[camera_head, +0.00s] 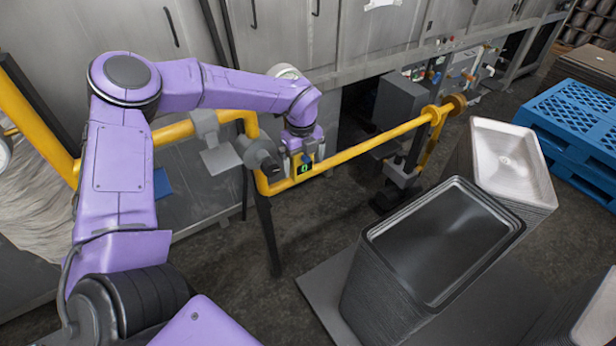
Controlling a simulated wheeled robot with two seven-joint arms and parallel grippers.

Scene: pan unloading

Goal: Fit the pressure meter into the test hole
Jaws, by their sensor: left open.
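The pressure meter (304,169) is a small dark and yellow block with a lit green display. It is at the yellow pipe (364,146), just below my left gripper (304,154). My left gripper points down with its fingers open close around the top of the meter; whether they touch it is too small to tell. The test hole is not visible, and I cannot tell whether the meter sits in it. My right gripper is out of view.
A grey valve fitting (260,155) is on the pipe just left of the gripper. A stack of black trays (425,285), a stack of pale trays (508,160) and blue pallets (575,120) stand at the right. Grey cabinets (290,35) line the back. Some floor is clear below the pipe.

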